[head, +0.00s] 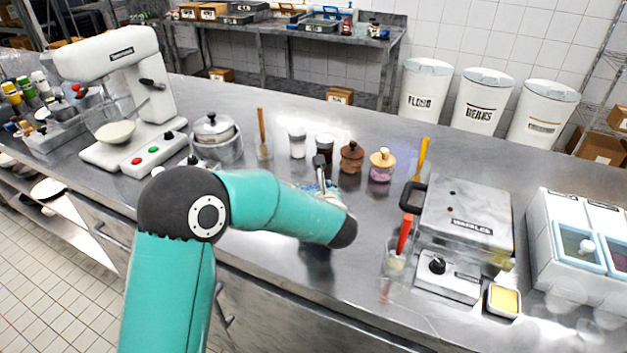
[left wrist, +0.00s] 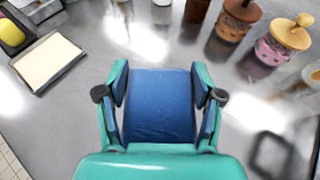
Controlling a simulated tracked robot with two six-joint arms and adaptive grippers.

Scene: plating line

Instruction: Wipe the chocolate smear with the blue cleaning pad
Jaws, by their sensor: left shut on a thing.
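The blue cleaning pad (left wrist: 160,108) is between the two fingers of my left gripper (left wrist: 160,90) in the left wrist view. The gripper is shut on it, with a finger along each side. In the head view my left gripper (head: 321,172) is over the middle of the steel counter, mostly hidden behind my own forearm, and the pad is hardly visible there. I cannot tell whether the pad touches the counter. No chocolate smear shows clearly in either view; it may be hidden by my arm or the pad. My right gripper is not in view.
Small jars, a brown lidded pot (head: 351,158) and a pink jar (head: 382,167) stand just beyond the gripper. A waffle iron (head: 467,215) and a cup with a red-handled tool (head: 397,262) stand to the right. A mixer (head: 125,95) and steel pot (head: 216,145) stand left.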

